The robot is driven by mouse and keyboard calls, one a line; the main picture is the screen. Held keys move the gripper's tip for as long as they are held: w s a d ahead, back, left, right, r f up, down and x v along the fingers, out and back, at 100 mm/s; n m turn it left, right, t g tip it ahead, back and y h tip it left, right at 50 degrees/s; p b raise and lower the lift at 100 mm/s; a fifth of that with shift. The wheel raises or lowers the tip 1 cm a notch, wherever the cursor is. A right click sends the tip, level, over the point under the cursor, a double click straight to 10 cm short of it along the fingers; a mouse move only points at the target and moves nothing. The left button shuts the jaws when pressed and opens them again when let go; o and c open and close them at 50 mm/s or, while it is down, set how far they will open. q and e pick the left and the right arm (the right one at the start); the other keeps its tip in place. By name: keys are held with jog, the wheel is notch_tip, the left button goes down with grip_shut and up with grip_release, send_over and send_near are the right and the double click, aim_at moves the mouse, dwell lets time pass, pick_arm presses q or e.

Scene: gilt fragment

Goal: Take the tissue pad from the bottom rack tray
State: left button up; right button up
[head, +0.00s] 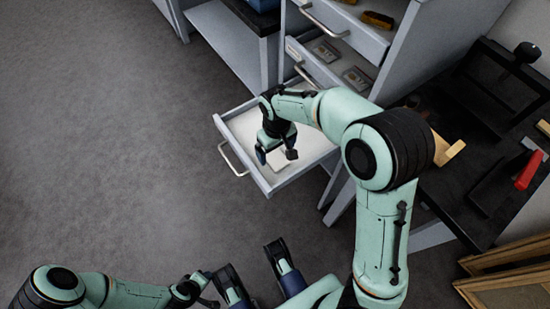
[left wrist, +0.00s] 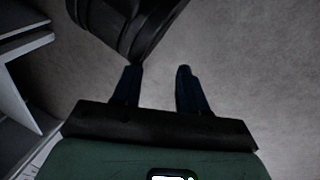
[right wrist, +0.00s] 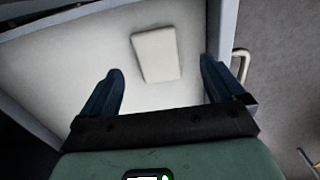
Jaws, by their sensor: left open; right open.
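The bottom rack tray (head: 239,156) is a pale drawer pulled out from the cabinet. The tissue pad (right wrist: 156,55) is a small off-white block lying flat on its floor, near the side with the handle. In the head view, the pad is partly hidden by my right gripper (head: 277,150), which points down into the tray. In the right wrist view, my right gripper (right wrist: 160,66) is open, its fingers apart, with the pad ahead between the fingertip directions and not held. My left gripper (left wrist: 157,68) is open and empty over the grey floor, away from the tray.
Upper cabinet drawers (head: 340,22) hold packets and small items. A dark bench (head: 500,150) with a red-handled item (head: 528,171) stands on the right. Wooden frames (head: 510,285) lean at lower right. The grey floor (head: 100,130) on the left is clear.

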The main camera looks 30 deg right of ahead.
aim_at(278, 160)
jog(key=f, duration=0.1)
jog(key=f+b, duration=0.1)
jog(key=f, duration=0.1)
jog(key=f+b, duration=0.1)
jog(key=f, duration=0.1)
jog(key=shift+s+d+f, duration=0.1)
jog(key=shift+d+f, duration=0.1)
jog(key=shift+d, duration=0.05)
pick_arm(q)
jog(key=shift+t+y, duration=0.3)
jog(key=shift+t, duration=0.3)
jog(key=w, duration=0.1)
jog(key=w+a+f, duration=0.2)
jog(key=shift+w+f, duration=0.15)
jog(key=shift+w, duration=0.15)
pick_arm(e)
jog(key=shift+r, duration=0.1)
pick_arm(q)
jog(key=shift+d, duration=0.1)
pick_arm(e)
jog(key=c, duration=1.1)
